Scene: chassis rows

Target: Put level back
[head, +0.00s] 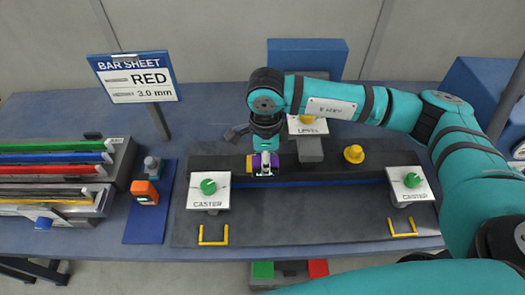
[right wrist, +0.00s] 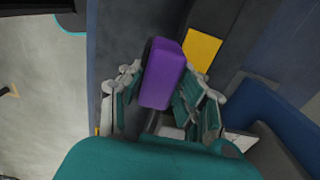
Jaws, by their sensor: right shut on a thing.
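A small purple block (head: 262,160), possibly the level, is between the fingers of my right gripper (head: 265,168), at the left-middle part of the dark chassis bar (head: 330,162). The right wrist view also shows the purple block (right wrist: 162,75) between the fingers of the gripper (right wrist: 160,100), which is shut on it. I cannot tell whether the block touches the bar. A yellow piece (head: 249,163) is just left of the purple block, and it also shows in the wrist view (right wrist: 201,49). My left gripper is not in view.
A blue mat (head: 148,228) at the left holds an orange device (head: 145,192) and a grey piece (head: 152,165). Two CASTER plates (head: 208,191) (head: 410,184) with green knobs flank the bar. A rack of coloured bars (head: 60,172) and a BAR SHEET sign (head: 133,78) stand left.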

